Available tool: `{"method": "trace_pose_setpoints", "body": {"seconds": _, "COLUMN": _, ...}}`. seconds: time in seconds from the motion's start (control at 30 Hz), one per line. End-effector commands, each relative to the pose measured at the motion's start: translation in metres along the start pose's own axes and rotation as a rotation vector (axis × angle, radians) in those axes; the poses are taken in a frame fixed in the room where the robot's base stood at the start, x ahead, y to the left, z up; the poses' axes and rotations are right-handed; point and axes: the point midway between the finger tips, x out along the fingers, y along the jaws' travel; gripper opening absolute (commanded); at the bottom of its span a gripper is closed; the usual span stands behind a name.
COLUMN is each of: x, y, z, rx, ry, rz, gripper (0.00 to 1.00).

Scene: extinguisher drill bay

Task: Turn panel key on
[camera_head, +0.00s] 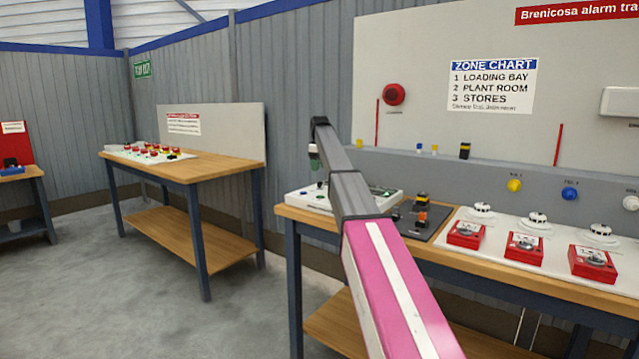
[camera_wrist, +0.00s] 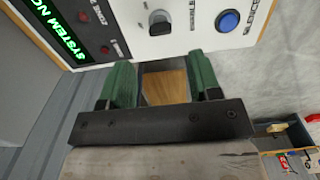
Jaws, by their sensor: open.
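The white alarm panel (camera_head: 312,198) lies at the left end of the right-hand bench. In the wrist view the panel (camera_wrist: 192,40) shows a lit green text display (camera_wrist: 55,32), only partly in view. In the head view my gripper (camera_head: 314,158) is above the panel and small.
A dark mat (camera_head: 428,222) with small blocks lies right of the panel. Several red call points (camera_head: 466,235) and white detectors stand on a white board further right. A grey back wall (camera_head: 480,175) rises behind. Another bench (camera_head: 225,165) stands left; the floor (camera_head: 100,290) between is clear.

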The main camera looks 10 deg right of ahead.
Motion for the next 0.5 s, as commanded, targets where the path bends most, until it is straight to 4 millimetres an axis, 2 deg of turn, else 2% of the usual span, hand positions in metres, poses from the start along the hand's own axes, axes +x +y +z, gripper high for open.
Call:
{"method": "trace_pose_setpoints", "body": {"seconds": 0.3, "x": 0.056, "y": -0.001, "z": 0.001, "rx": 0.000, "ry": -0.001, "rz": -0.001, "gripper": 0.57}}
{"method": "trace_pose_setpoints", "body": {"seconds": 0.5, "x": 0.074, "y": 0.000, "z": 0.000, "rx": 0.000, "ry": -0.001, "rz": 0.000, "gripper": 0.57}}
